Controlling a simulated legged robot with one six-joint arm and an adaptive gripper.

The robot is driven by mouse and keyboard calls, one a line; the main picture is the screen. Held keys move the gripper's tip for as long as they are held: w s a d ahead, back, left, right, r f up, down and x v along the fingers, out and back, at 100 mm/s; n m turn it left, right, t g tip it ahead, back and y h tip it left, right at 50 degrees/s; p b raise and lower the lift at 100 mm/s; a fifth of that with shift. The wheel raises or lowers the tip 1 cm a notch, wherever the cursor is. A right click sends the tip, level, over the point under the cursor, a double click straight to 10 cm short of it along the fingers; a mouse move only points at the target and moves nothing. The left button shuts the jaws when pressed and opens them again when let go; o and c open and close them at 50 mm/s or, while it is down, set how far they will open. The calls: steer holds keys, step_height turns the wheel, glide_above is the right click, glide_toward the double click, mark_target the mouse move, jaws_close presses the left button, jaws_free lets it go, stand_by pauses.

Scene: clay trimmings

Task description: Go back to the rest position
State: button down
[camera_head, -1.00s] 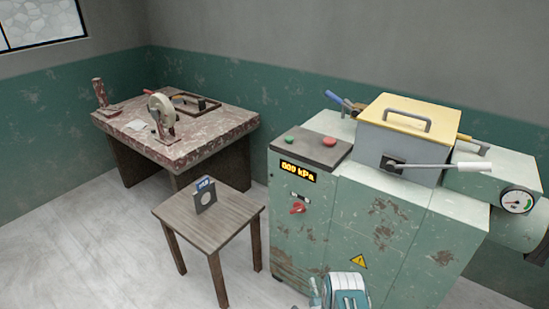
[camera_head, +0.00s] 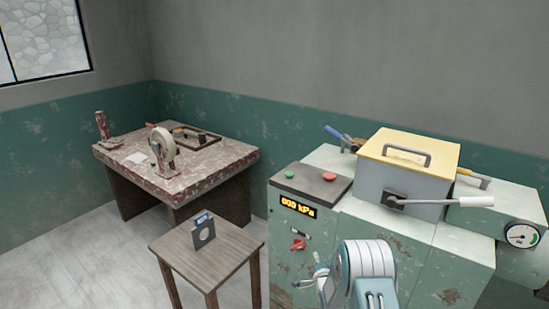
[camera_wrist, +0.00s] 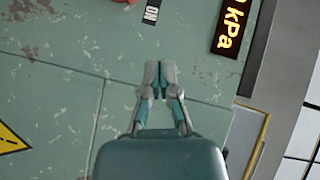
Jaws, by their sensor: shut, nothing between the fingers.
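My gripper (camera_head: 315,272) is in front of the green machine (camera_head: 400,240) at the lower middle of the head view, beside my pale arm. In the wrist view my gripper (camera_wrist: 158,68) has its two fingertips together with nothing between them. The machine's green front panel (camera_wrist: 70,90) lies beyond the fingers there. Part of the lit kPa display (camera_wrist: 231,28) shows at the upper right. I cannot tell how far the fingertips are from the panel.
The machine carries a yellow-lidded box (camera_head: 408,150), a white-gripped lever (camera_head: 475,201), a red knob (camera_head: 298,244) and a gauge (camera_head: 522,235). A stool (camera_head: 225,255) holds a small upright plate (camera_head: 203,232). A worn workbench (camera_head: 215,160) stands at the back left. Open floor (camera_head: 75,255) lies left.

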step_height(320, 180, up, 15)
steer(key=s+n+g+h, duration=0.1)
steer(key=s+n+g, duration=0.1)
steer(key=n+g, duration=0.1)
steer(key=s+d+r+n+g, duration=0.1)
steer(key=s+r+n+g, duration=0.15)
steer(key=s+r, duration=0.85)
steer(key=s+r+n+g, duration=0.1)
steer(key=s+r+n, duration=0.1)
steer(key=s, duration=0.9)
steer(key=s+r+n+g, duration=0.2)
steer(key=s+n, duration=0.1)
steer(key=s, duration=0.8)
steer(key=s+r+n+g, duration=0.2)
steer(key=s+n, duration=0.1)
steer(key=s, duration=0.8)
steer(key=shift+s+a+r, duration=0.25)
steer(key=shift+r, duration=0.15)
steer(key=shift+g, duration=0.25)
